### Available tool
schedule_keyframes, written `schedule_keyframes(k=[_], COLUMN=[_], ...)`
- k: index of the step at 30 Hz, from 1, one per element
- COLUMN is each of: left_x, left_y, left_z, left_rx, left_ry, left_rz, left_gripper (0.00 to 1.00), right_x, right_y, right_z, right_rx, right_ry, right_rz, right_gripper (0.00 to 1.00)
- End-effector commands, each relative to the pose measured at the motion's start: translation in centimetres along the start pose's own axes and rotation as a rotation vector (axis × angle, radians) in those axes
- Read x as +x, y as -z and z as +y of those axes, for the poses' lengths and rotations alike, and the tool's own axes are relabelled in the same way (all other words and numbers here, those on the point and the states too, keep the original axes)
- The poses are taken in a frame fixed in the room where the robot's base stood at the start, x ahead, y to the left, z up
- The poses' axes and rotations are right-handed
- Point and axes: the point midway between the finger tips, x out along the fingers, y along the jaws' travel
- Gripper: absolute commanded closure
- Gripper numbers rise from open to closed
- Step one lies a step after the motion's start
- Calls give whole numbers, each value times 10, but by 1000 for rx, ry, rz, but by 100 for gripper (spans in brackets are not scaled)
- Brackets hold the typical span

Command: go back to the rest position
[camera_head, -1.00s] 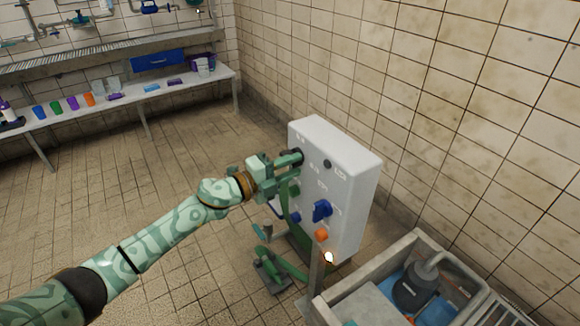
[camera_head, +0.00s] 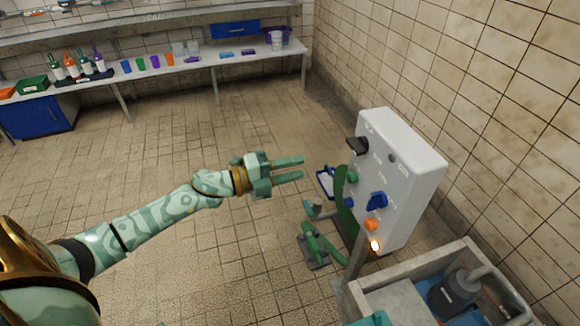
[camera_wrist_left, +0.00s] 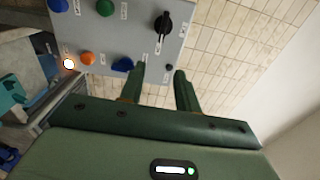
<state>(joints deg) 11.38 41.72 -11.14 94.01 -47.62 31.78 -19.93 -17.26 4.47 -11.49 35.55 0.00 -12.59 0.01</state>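My left gripper (camera_head: 290,171) is in the middle of the head view, its arm reaching in from the left. Its two fingers are apart with nothing between them. In the left wrist view its fingers (camera_wrist_left: 162,88) are also apart and empty, with the panel beyond. The grey control panel (camera_head: 410,165) stands to the right of the gripper, clear of it. It bears a black knob (camera_wrist_left: 163,24), a blue handle (camera_head: 377,200) and an orange button (camera_head: 371,225). A teal part at the bottom edge of the head view may be my right gripper; its fingers cannot be made out.
A grey crate (camera_head: 462,252) with dark and blue items stands at the lower right. Green parts (camera_head: 318,243) sit low beside the panel. A long bench (camera_head: 190,75) with cups and bottles runs along the back wall. The tiled floor between is clear.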

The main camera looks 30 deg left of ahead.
Motion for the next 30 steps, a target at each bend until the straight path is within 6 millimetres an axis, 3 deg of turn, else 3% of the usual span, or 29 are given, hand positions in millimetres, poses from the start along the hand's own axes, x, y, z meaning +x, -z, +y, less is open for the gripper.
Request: schedule_keyframes(k=[17, 20, 23, 25, 28, 30], left_x=[-2, -6, -24, -48, -91, -125], left_y=[-1, -20, -59, -76, -78, -65], left_z=[0, 10, 51, 103, 185, 240], left_rx=[-9, -67, -205, -349, -550, -673], left_ry=[-1, -20, -73, -130, -225, -297], left_rz=[-4, -88, -263, -411, -610, -734], left_gripper=[67, 67, 67, 67, 67, 67], right_x=[0, 0, 0, 0, 0, 0], right_y=[1, 1, 1, 0, 0, 1], right_z=[0, 1, 1, 2, 2, 2], right_rx=[0, 0, 0, 0, 0, 0], right_ry=[-1, -1, -1, -2, -2, -2], right_rz=[0, 0, 0, 0, 0, 0], right_gripper=[0, 0, 0, 0, 0, 0])
